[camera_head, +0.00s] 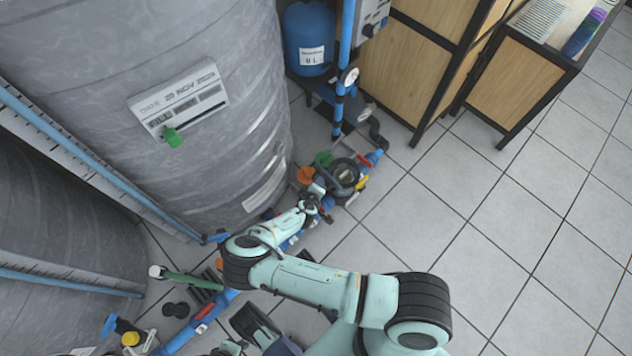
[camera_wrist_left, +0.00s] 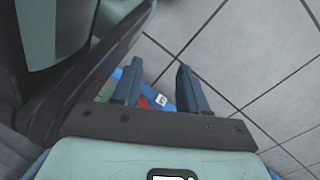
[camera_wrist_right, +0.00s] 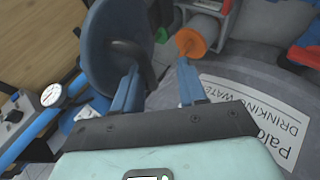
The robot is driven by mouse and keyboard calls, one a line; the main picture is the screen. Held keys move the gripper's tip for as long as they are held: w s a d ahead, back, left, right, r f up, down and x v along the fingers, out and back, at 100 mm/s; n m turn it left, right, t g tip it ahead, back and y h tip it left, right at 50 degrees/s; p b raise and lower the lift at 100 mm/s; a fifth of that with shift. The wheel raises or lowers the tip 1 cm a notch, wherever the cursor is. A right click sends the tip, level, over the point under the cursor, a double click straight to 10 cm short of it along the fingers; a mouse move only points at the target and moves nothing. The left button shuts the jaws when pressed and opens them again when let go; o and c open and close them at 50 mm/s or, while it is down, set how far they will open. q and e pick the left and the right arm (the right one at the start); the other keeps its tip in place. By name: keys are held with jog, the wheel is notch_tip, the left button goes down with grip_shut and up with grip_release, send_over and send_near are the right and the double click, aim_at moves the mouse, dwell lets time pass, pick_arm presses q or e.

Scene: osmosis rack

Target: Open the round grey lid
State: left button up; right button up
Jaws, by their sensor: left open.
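The round grey lid (camera_wrist_right: 108,42) fills the upper left of the right wrist view as a large tilted blue-grey disc. A dark curved part (camera_wrist_right: 132,52) at its right edge runs down behind my left-hand finger there. In the head view a round dark rim (camera_head: 345,175) sits among the fittings beside the big tank. My right gripper (camera_wrist_right: 158,88) is open, its fingers close to the disc's edge; whether they touch it is unclear. It also shows in the head view (camera_head: 322,208), just short of the rim. My left gripper (camera_wrist_left: 158,88) is open and empty above the floor and a blue pipe.
The large grey tank (camera_head: 170,90) stands left of the fittings. Orange (camera_wrist_right: 190,42) and green fittings and a pressure gauge (camera_wrist_right: 52,95) are close by. Wooden cabinets (camera_head: 415,60) stand behind. Pipes (camera_head: 200,322) lie at the lower left. The tiled floor on the right is clear.

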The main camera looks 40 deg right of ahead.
pick_arm(q)
jog(key=w+d+r+t+p, duration=0.1)
jog(key=w+r+t+p, duration=0.2)
jog(key=w+r, duration=0.3)
jog(key=shift+w+r+m+p, duration=0.3)
jog(key=shift+w+p, duration=0.3)
jog(key=shift+w, duration=0.6)
pick_arm(e)
jog(key=v, duration=1.3)
jog(key=shift+a+r, duration=0.15)
pick_arm(q)
jog(key=shift+s+d, duration=0.1)
pick_arm(e)
jog(key=shift+r, duration=0.1)
